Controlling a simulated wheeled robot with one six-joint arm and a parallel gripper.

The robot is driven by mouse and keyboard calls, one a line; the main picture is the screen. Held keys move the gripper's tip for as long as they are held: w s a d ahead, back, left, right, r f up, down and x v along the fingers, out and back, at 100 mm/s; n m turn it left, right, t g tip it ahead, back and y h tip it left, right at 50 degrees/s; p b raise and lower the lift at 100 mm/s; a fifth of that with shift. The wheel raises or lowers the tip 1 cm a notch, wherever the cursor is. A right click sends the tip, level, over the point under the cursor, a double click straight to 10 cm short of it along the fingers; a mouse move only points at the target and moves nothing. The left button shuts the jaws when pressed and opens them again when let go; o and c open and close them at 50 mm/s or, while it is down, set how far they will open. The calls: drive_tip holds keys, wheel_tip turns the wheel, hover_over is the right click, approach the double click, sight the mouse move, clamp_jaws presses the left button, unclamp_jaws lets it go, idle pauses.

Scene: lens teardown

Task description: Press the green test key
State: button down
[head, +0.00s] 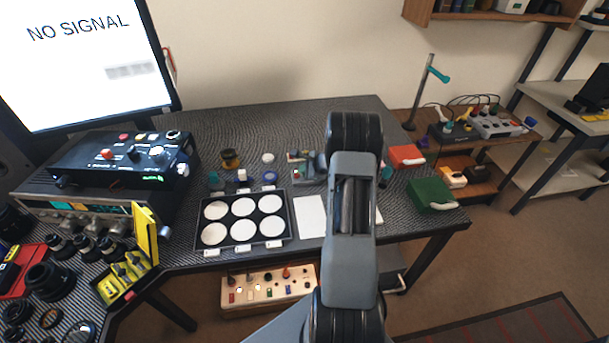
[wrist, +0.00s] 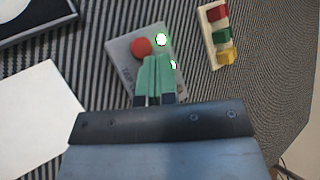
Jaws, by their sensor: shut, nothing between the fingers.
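In the wrist view a grey box (wrist: 122,50) lies on the striped bench top, with a red round button (wrist: 141,46) and a bright green-rimmed lit button (wrist: 161,40). A second small green-white light (wrist: 173,65) shows just right of my fingers. To the right, a cream strip (wrist: 211,38) carries a red block (wrist: 217,13), a green block (wrist: 221,37) and a yellow block (wrist: 226,56) in a row. I cannot tell for sure which green part is the test key. My gripper (wrist: 156,59) is shut and empty, over the grey box's near part, its tips just short of the red and lit buttons; contact is unclear.
A white sheet (wrist: 28,125) lies left of my gripper, with a dark tray (wrist: 40,28) beyond it. In the head view, my arm hides part of the bench; a red box (head: 405,157) and a green box (head: 430,195) stand right of it.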

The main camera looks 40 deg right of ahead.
idle(0.4)
drive_tip(key=shift+r+p, duration=0.4)
drive_tip(key=shift+r, duration=0.35)
drive_tip(key=shift+r, duration=0.15)
drive_tip(key=shift+r+p, duration=1.6)
drive_tip(key=shift+r, duration=0.8)
